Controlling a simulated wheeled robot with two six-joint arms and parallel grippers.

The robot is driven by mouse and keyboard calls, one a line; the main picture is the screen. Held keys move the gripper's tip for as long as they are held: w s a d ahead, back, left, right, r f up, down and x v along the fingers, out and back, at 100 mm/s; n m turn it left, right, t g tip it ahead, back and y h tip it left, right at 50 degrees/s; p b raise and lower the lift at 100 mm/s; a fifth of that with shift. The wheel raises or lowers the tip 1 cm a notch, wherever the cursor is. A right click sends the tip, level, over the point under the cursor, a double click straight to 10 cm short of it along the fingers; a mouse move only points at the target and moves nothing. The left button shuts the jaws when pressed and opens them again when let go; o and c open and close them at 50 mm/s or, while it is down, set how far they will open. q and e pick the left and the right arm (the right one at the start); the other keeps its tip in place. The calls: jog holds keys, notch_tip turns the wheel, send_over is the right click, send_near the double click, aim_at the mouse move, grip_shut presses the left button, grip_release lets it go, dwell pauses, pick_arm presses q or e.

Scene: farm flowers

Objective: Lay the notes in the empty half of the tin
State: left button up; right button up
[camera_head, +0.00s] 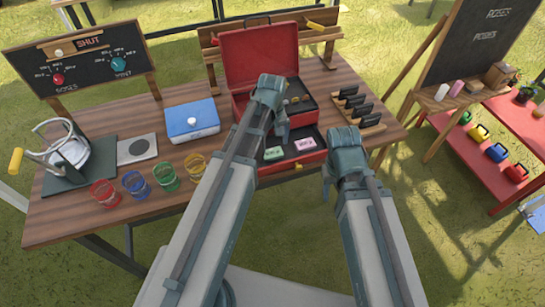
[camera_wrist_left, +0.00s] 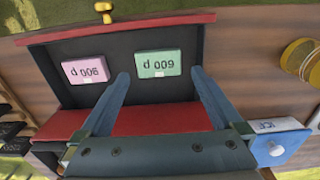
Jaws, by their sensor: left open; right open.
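A red tin (camera_head: 238,107) stands at the back middle of the table with its lid (camera_head: 258,52) up. A dark front drawer (camera_head: 318,132) sticks out below it. A green note (camera_head: 273,153) and a pink note (camera_head: 305,144) lie apart in the drawer. In the left wrist view the green note (camera_wrist_left: 158,63) lies between my open fingertips and the pink note (camera_wrist_left: 86,69) beside them. My left gripper (camera_head: 278,118) is empty above the drawer and hides part of the tin's inside. Small items (camera_head: 295,99) show in its right part. My right gripper (camera_head: 346,140) is open, right of the drawer.
A black rack (camera_head: 354,108) stands to the right. A metal press-like stand (camera_head: 70,150) is at far left. A red bench (camera_head: 490,160) stands beyond the table.

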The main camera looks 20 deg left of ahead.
aim_at(272, 152)
pick_arm(q)
jog(key=shift+w+f+b, duration=0.2)
jog(key=shift+f+b, duration=2.45)
jog(key=shift+r, duration=0.1)
jog(key=c, duration=1.2)
